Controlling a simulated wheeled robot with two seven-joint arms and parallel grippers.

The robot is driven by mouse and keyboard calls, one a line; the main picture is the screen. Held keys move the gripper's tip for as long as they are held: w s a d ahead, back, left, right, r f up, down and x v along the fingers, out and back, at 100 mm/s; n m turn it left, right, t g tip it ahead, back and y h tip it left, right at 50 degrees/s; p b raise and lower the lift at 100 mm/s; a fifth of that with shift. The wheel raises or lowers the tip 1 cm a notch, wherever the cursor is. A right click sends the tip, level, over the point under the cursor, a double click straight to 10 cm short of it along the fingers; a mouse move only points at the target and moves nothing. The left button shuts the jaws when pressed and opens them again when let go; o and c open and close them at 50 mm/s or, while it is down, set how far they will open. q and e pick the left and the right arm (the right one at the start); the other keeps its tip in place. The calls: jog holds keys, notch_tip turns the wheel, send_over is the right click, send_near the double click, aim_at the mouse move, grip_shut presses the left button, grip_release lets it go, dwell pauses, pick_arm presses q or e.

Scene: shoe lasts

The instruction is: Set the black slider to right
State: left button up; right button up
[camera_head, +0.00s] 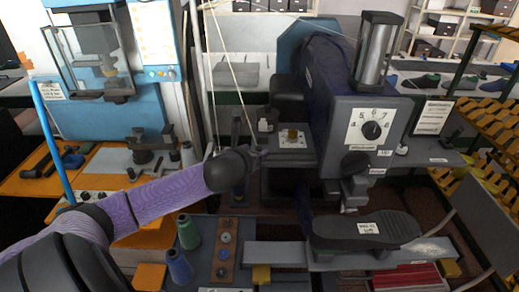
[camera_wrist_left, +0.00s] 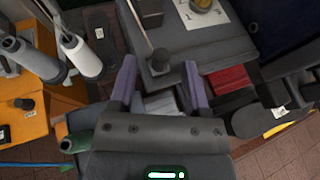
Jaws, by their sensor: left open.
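My left gripper (camera_head: 257,152) is at the left edge of the grey machine (camera_head: 333,110), beside its small plate with a brass knob (camera_head: 292,135). In the left wrist view the two purple fingers of the left gripper (camera_wrist_left: 160,78) are spread apart with nothing held between them. A dark knob on a thin rod (camera_wrist_left: 160,56) shows just beyond and between the fingertips, against the grey machine edge. I cannot tell for sure whether this is the black slider. My right gripper is not in view.
A black dial (camera_head: 372,130) sits on the machine's front. A black sole-shaped pad (camera_head: 365,229) lies low at the right. Blue (camera_head: 179,266) and green (camera_head: 188,232) thread spools stand below my forearm. An orange bench (camera_head: 50,182) is at the left.

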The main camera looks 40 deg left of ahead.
aim_at(259, 148)
pick_arm(q)
jog(key=shift+x, duration=1.65)
jog(key=shift+d, duration=0.1)
grip_shut()
